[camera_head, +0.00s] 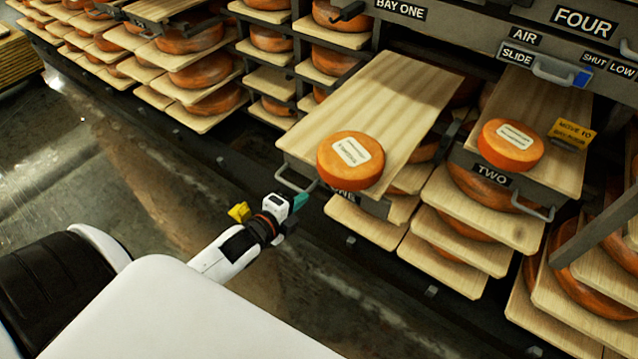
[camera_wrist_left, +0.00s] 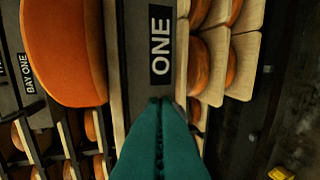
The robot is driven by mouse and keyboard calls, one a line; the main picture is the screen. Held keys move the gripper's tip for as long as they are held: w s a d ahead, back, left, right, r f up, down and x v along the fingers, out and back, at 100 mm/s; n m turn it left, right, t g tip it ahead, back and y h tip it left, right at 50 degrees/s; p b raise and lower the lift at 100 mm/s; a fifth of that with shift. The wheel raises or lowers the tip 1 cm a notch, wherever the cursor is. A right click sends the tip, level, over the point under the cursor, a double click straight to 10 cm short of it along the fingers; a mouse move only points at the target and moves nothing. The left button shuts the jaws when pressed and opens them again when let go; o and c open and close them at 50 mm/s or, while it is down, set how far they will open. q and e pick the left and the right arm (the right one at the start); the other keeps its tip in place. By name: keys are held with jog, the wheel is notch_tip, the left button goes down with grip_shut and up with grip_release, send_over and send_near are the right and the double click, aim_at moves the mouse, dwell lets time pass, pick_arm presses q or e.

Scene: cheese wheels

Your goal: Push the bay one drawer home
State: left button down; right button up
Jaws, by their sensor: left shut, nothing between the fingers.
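The bay one drawer (camera_head: 396,88) is a long wooden board with a dark front, and it sticks out from the rack under the BAY ONE sign (camera_head: 400,9). An orange cheese wheel (camera_head: 350,160) with a pale label sits near its front edge. The drawer has a grey handle (camera_head: 296,180). Its front with the ONE label (camera_wrist_left: 160,48) shows in the left wrist view. My left gripper (camera_head: 299,203) is shut and empty, its teal fingers (camera_wrist_left: 160,143) pointing at the drawer front just by the label; whether they touch it I cannot tell. My right gripper is not in view.
The TWO drawer (camera_head: 540,169) also sticks out to the right, with a cheese wheel (camera_head: 511,146) and a yellow tag (camera_head: 572,133). Shelves of cheese wheels (camera_head: 201,72) fill the rack behind and below. The floor (camera_head: 130,150) at left is clear.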

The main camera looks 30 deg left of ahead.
pick_arm(q)
jog(key=r+x, duration=0.1)
jog(key=x, duration=0.6)
jog(key=shift+w, duration=0.25)
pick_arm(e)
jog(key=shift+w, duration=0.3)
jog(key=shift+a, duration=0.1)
